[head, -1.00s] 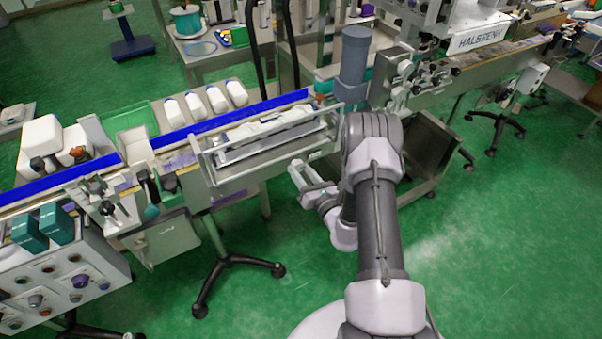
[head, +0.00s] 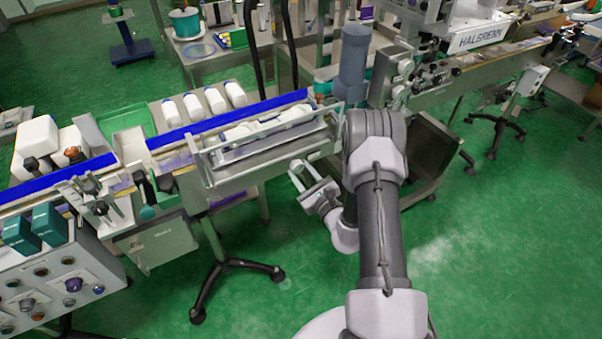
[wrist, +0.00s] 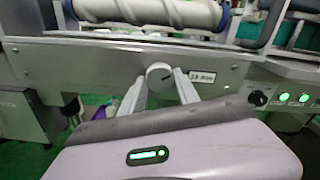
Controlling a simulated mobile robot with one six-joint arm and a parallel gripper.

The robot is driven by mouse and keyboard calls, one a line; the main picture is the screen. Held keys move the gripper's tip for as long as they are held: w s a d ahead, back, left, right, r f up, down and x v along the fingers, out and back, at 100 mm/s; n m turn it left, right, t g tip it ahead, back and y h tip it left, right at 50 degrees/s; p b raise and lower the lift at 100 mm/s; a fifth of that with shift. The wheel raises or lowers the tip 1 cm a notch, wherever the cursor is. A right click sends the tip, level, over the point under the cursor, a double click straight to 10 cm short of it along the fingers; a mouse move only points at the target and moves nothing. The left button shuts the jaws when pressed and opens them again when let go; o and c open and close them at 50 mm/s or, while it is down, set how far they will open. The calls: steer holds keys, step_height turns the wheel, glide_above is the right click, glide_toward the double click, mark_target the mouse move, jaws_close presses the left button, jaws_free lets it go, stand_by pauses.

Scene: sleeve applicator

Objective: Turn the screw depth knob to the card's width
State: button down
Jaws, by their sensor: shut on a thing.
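The screw depth knob (wrist: 158,73) is a small round pale knob on the grey front panel in the wrist view. A small label with dark characters (wrist: 203,77), too blurred to read surely, sits just right of it. My gripper (wrist: 159,84) is shut on the knob, one pale finger on each side. The white spiral screw (wrist: 150,11) lies above the panel and also shows in the head view (head: 268,127). In the head view my gripper (head: 305,178) is at the panel's lower right; the knob is hidden there. I cannot make out the card.
Right of the knob are a black knob (wrist: 258,97) and green-lit buttons (wrist: 283,97). A control box (head: 60,270) is at left. Green floor is open around the stand's wheels.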

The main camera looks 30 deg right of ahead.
stand_by(0.4)
steer(key=c, duration=0.9)
jaws_free()
steer(key=s+p, duration=0.3)
steer(key=s, duration=1.4)
steer(key=shift+s+d, duration=0.2)
steer(key=shift+d, duration=0.1)
